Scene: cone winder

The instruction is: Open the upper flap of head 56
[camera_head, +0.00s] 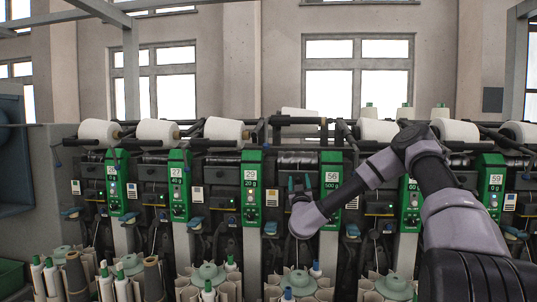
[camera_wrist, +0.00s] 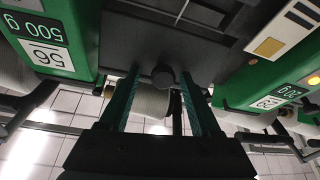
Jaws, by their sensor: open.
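The green panel of head 56 (camera_head: 331,190), marked 56 and 500 g, stands right of my gripper (camera_head: 298,184) in the head view. In the upside-down wrist view this panel (camera_wrist: 50,42) is at the upper left. My gripper (camera_wrist: 161,82) is open, its two green-lined fingers apart. A dark flap-like cover (camera_wrist: 165,38) lies between the 56 and 29 panels, ahead of the fingertips. A round dark knob (camera_wrist: 163,76) shows between the fingers; I cannot tell whether they touch it. My wrist hides the lower part of this bay in the head view.
The green panel of head 29 (camera_head: 251,190) stands to the left, and panel 60 (camera_head: 410,205) to the right. White cones (camera_head: 223,129) sit along the top. Bobbin holders (camera_head: 299,281) stick up in front, below my gripper.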

